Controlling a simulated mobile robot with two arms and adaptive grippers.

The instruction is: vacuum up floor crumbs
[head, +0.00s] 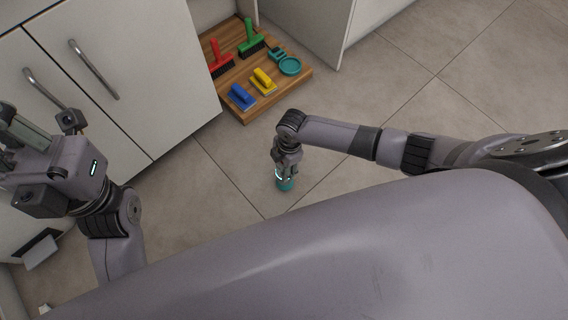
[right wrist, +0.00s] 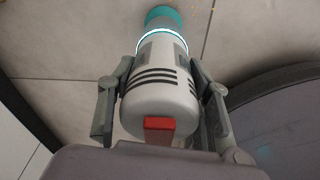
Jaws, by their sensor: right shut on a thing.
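A small handheld vacuum (right wrist: 160,85) with a white-grey body, dark stripes, a red button and a teal nozzle fills the middle of the right wrist view. My right gripper (right wrist: 160,100) is shut around its body, one finger on each side. In the head view, my right gripper (head: 287,160) points down over the floor, and only the vacuum's teal end (head: 285,184) shows clearly below it. The nozzle is close to the floor; I cannot tell if it touches. Tiny orange specks, possibly crumbs, show faintly beside the nozzle in the wrist view. My left gripper (head: 28,130) is raised before the cabinet; its opening is unclear.
A wooden board (head: 292,84) on the floor holds a red brush (head: 218,60), a green brush (head: 250,40), a teal round tool (head: 289,65), and blue (head: 241,97) and yellow (head: 263,81) tools. White cabinets (head: 130,60) stand left. Tiled floor (head: 470,90) is clear right.

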